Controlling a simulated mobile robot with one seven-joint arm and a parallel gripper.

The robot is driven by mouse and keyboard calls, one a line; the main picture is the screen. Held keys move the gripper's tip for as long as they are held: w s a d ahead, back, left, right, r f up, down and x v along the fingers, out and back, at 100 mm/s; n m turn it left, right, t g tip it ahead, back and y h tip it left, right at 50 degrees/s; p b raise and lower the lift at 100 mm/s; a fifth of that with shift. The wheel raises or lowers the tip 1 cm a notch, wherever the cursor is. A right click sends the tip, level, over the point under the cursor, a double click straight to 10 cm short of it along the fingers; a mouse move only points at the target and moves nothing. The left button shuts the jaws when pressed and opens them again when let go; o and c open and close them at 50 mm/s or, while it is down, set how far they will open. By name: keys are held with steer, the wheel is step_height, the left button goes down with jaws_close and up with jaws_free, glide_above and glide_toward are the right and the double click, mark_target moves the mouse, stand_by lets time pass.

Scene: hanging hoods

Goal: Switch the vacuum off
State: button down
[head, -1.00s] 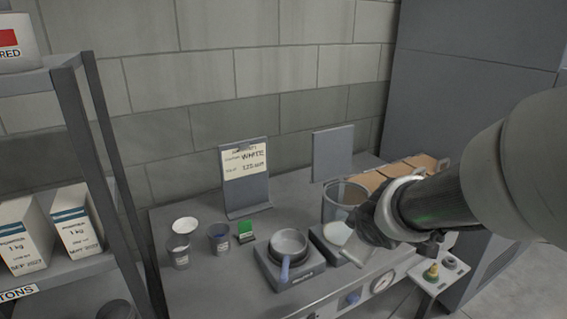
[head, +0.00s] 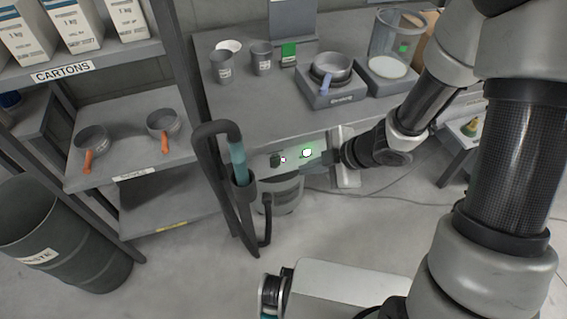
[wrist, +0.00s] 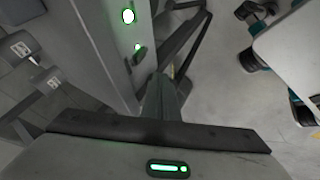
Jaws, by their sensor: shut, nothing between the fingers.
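The vacuum (head: 287,196) is a grey canister on the floor under the table's front edge. Its dark hose and handle, with a teal section (head: 239,163), stand in front at the left. A bright green-white lamp (head: 307,153) glows at the table's front, with a smaller light to its left. In the wrist view a lit lamp (wrist: 128,16) and a smaller green light below it show on a grey face. My gripper (head: 333,158) is low by the table front, just right of the lamps. In the wrist view its fingers (wrist: 165,98) are shut and empty.
On the table (head: 245,112) stand cups, a pan on a scale (head: 333,92) and a clear container (head: 396,35). A shelf (head: 125,165) with orange-handled pans and a waste drum (head: 65,240) are left. The floor in front is open.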

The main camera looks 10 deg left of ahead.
steer(key=shift+f, duration=0.1)
steer(key=b, duration=0.4)
glide_toward(274, 164)
steer(key=shift+s+x, duration=0.15)
steer(key=shift+x, duration=1.15)
steer(key=shift+s+x, duration=0.15)
steer(key=shift+x, duration=1.2)
steer(key=shift+d, duration=0.15)
steer(key=shift+w+r+p, duration=0.25)
steer(key=shift+w+p, duration=0.05)
steer(key=shift+p, duration=0.35)
steer(key=shift+f+b, duration=0.3)
steer(key=shift+b, duration=0.1)
steer(key=shift+r, duration=0.15)
